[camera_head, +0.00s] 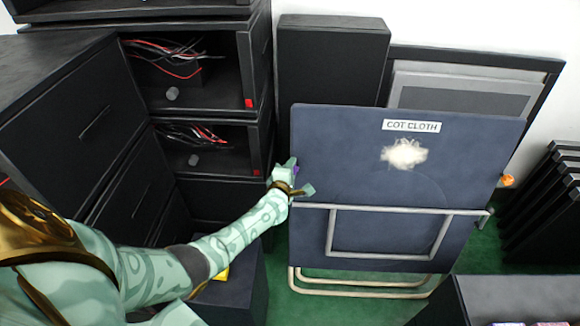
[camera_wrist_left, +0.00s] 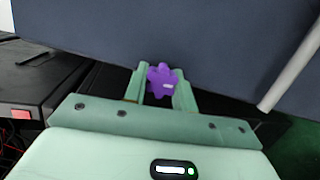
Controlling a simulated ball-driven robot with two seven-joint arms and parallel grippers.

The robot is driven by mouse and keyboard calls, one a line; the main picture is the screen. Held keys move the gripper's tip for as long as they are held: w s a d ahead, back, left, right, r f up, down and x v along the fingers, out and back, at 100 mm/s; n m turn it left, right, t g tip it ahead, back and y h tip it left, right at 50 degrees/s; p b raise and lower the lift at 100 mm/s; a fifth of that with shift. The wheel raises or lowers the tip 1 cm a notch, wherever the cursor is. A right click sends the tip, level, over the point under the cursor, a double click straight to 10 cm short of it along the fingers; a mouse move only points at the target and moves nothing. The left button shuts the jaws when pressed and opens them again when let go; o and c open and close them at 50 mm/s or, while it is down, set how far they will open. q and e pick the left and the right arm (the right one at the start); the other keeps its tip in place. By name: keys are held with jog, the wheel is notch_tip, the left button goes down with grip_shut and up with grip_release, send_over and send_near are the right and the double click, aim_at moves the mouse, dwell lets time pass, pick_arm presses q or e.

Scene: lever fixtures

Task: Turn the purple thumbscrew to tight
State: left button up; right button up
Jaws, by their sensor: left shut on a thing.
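The purple thumbscrew (camera_wrist_left: 160,82) sits at the edge of a dark blue cot cloth panel (camera_wrist_left: 200,35), between the two fingers of my left gripper (camera_wrist_left: 159,88) in the left wrist view. It is a lobed knob with a small pale mark on its face. The left gripper is shut on it. In the head view my left gripper (camera_head: 288,180) is at the left edge of the panel (camera_head: 350,150), and only a sliver of purple (camera_head: 296,170) shows there. The panel bears a COT CLOTH label (camera_head: 411,126). My right gripper is not in view.
Black cabinets (camera_head: 90,115) with open, wire-filled bays stand left of the panel. An orange knob (camera_head: 507,180) is at the panel's right edge. A grey tubular frame (camera_head: 390,209) crosses its front. Black slatted units (camera_head: 545,205) stand at far right, and a dark box (camera_head: 520,290) at lower right.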

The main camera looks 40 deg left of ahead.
pick_arm(q)
jog(key=shift+d+f+m+p, duration=0.1)
jog(key=shift+m+p, duration=0.2)
jog(key=shift+m, duration=0.3)
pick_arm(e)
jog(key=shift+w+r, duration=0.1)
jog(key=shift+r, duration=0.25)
pick_arm(q)
jog(key=o, duration=1)
jog(key=shift+s, duration=0.1)
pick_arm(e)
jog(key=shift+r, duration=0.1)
pick_arm(q)
jog(key=p+v, duration=0.7)
jog(key=v, duration=0.9)
jog(key=shift+r+p, duration=0.3)
jog(key=shift+p, duration=0.05)
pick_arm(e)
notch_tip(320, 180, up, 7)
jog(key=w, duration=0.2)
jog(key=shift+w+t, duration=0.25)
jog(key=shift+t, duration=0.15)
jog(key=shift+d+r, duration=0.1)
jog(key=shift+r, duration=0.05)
